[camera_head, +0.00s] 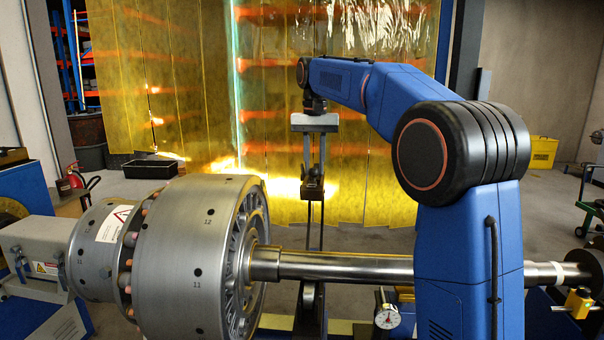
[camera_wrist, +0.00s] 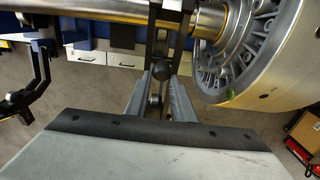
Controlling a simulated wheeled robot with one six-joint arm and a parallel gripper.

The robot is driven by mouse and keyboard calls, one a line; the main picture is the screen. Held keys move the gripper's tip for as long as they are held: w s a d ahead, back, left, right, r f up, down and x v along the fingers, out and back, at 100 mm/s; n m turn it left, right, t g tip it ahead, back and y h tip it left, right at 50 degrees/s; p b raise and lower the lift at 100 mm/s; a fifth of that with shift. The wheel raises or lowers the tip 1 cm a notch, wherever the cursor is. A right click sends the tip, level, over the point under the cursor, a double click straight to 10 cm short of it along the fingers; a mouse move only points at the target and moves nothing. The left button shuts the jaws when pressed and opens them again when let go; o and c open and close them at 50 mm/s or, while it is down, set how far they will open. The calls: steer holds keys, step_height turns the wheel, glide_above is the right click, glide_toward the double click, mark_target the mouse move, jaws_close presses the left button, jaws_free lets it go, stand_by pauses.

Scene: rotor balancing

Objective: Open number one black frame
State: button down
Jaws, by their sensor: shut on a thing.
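My gripper (camera_head: 313,172) points down behind the rotor shaft (camera_head: 345,266). It is shut on the top end of an upright black frame (camera_head: 315,225). In the wrist view, my gripper's grey fingers (camera_wrist: 162,100) close around the round black knob (camera_wrist: 161,70) at the end of this black frame (camera_wrist: 163,38). The frame's bars run past the shaft, which also shows in the wrist view (camera_wrist: 100,14). The shaft hides part of the frame in the head view. I cannot read a number on the frame.
The large grey rotor drum (camera_head: 185,255) stands close left of the frame, and right of it in the wrist view (camera_wrist: 285,65). A second black frame (camera_wrist: 35,90) shows at left there. A dial gauge (camera_head: 387,318) sits below the shaft. Yellow strip curtains (camera_head: 190,100) hang behind.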

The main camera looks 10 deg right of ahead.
steer(key=shift+w+d, duration=0.25)
steer(key=shift+w, duration=0.35)
steer(key=shift+w+d, duration=0.25)
steer(key=shift+w, duration=0.35)
steer(key=c, duration=1.5)
jaws_free()
steer(key=shift+s+a, duration=0.1)
steer(key=shift+s, duration=0.05)
steer(key=shift+c, duration=0.2)
steer(key=shift+r, duration=0.1)
step_height(320, 180, up, 7)
steer(key=shift+r, duration=0.2)
steer(key=shift+c, duration=0.5)
